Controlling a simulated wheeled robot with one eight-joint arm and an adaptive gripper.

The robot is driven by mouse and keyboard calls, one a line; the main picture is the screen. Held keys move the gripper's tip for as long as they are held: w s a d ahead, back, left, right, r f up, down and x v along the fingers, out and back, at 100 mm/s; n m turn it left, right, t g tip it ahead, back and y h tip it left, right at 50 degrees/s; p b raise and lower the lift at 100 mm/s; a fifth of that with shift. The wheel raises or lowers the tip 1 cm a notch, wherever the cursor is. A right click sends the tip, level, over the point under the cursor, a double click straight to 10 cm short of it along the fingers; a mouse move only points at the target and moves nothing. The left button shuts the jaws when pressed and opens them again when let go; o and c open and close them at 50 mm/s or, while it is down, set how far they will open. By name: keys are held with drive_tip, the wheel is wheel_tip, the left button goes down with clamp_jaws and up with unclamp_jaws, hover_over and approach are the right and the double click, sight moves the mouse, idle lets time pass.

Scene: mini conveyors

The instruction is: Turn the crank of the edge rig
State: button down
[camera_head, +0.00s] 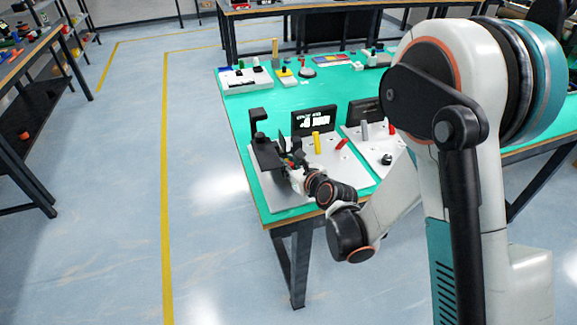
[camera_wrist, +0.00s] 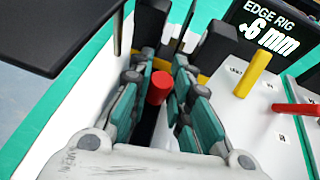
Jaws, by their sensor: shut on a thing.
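The edge rig has a white base (camera_head: 262,187) at the near left corner of the green table. Its black display (camera_head: 314,120) shows "EDGE RIG" and about "-6 mm" in the wrist view (camera_wrist: 267,30). My gripper (camera_wrist: 160,68) is low over the rig's left part, shut on a red knob (camera_wrist: 158,88) that looks like the crank's handle. The knob's top shows between the teal-and-grey fingers; the crank arm below is hidden. In the head view my gripper (camera_head: 291,164) is small and partly covered by the black bracket.
A black bracket (camera_head: 267,153) overhangs beside my gripper. To its right stand a yellow post (camera_head: 316,142) and a red lever (camera_head: 342,144). A second rig with a grey post (camera_head: 364,131) is farther right. Open floor lies left of the table.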

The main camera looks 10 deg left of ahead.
idle(0.4)
drive_tip(key=c, duration=1.5)
unclamp_jaws()
drive_tip(key=shift+d, duration=0.1)
drive_tip(key=shift+o, duration=0.2)
